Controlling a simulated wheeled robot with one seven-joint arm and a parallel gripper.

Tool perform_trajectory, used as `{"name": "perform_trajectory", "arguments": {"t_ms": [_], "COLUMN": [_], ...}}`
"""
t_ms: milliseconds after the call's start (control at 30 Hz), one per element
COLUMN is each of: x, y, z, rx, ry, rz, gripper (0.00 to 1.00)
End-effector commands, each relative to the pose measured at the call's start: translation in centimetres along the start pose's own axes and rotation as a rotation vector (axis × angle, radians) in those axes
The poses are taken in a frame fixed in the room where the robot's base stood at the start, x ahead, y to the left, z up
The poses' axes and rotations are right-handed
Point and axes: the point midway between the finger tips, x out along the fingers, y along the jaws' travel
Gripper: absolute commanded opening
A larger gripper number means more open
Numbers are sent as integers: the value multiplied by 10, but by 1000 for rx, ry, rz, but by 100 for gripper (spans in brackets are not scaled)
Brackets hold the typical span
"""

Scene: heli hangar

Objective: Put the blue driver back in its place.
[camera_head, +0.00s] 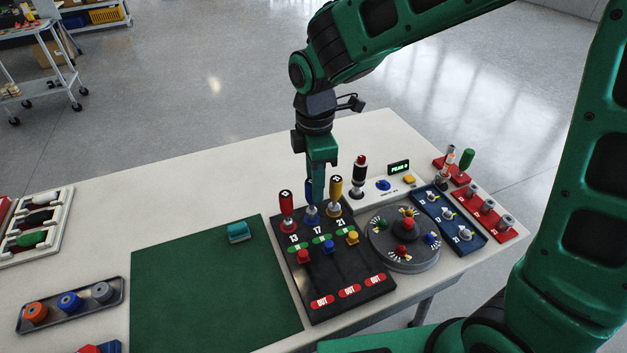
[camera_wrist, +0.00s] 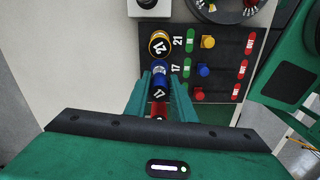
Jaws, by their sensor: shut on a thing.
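The blue driver (camera_head: 309,190) stands upright at the 17 position of the black board (camera_head: 345,277), between the red driver (camera_head: 286,207) and the yellow driver (camera_head: 335,192). My gripper (camera_head: 313,180) points straight down and is shut on the blue driver's handle. In the wrist view, the blue driver (camera_wrist: 159,73) shows between my two fingers (camera_wrist: 162,83), with the yellow driver (camera_wrist: 159,44) beyond it and the red driver (camera_wrist: 158,113) partly hidden nearer. I cannot tell whether the blue driver's tip is fully seated.
Red, blue and yellow knobs sit on the board below the numbers. A round grey dial (camera_head: 404,246) and a blue tray (camera_head: 449,214) stand to the right. A green mat (camera_head: 205,290) with a teal block (camera_head: 238,232) lies left. A black-handled tool (camera_head: 360,166) stands behind.

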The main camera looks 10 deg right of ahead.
Motion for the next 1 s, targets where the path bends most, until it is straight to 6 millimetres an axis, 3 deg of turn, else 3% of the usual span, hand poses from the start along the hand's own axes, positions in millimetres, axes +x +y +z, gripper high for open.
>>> {"name": "perform_trajectory", "arguments": {"t_ms": [1000], "x": [12], "y": [0], "z": [0], "rx": [0], "ry": [0], "rz": [0], "gripper": [0]}}
